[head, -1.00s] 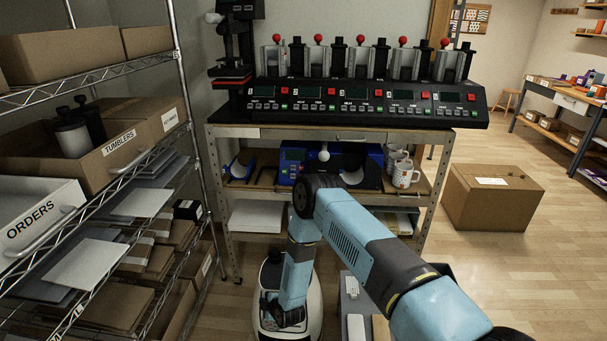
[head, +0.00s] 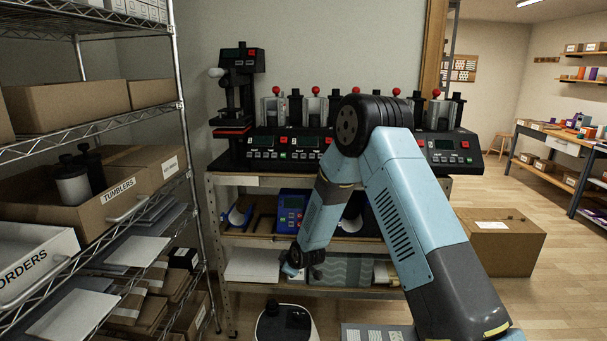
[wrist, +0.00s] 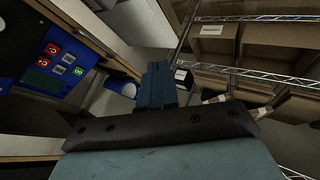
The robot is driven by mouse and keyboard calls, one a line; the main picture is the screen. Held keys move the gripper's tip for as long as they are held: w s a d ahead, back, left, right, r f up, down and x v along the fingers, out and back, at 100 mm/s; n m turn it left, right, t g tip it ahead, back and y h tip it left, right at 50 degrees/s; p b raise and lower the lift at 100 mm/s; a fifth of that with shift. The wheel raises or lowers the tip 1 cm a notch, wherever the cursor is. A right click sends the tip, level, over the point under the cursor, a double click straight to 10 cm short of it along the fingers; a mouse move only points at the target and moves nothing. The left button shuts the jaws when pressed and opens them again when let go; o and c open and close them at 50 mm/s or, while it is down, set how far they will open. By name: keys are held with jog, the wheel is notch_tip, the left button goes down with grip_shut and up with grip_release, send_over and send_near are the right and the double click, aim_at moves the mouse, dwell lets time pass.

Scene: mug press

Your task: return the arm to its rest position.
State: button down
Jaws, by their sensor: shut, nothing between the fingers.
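My arm is bent in an upside-down V in the head view, its elbow high in front of the bench. My gripper (head: 292,270) hangs at the end of the lowered forearm, small and dark there, in front of the bench's lower shelf. In the wrist view my gripper's fingers (wrist: 158,82) are together, with nothing between them. A blue machine with a keypad (head: 292,210) stands on the bench's middle shelf, partly hidden by my arm. Its red and green buttons show close up at the left of the wrist view (wrist: 58,66).
The bench (head: 262,181) carries a row of mug presses (head: 285,143) and a taller black press (head: 236,95). A wire rack (head: 186,118) with boxes stands close on the left. A cardboard box (head: 500,245) sits on the floor at right, with open floor around it.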

jog(key=s+d+r+m+h, duration=0.15)
jog(key=s+d+r, duration=0.35)
jog(key=r, duration=0.5)
jog(key=s+d+r+m+h, duration=0.1)
jog(key=s+d+r+m, duration=0.2)
jog(key=d+r, duration=0.55)
jog(key=s+d+r+m+h, duration=0.15)
jog(key=s+d+r, duration=0.3)
jog(key=r, duration=0.75)
jog(key=s+d+r+m, duration=0.3)
jog(key=s+d, duration=0.1)
jog(key=s, duration=0.6)
jog(key=s+d+r+m+g, duration=0.1)
jog(key=s+d+r+m, duration=0.2)
jog(key=s, duration=0.7)
jog(key=s+d+r+m+g, duration=0.1)
jog(key=s+d+r+m, duration=0.2)
jog(key=s, duration=0.7)
jog(key=shift+s+d+r+h, duration=0.3)
jog(key=shift+d+r, duration=0.4)
jog(key=shift+d, duration=0.15)
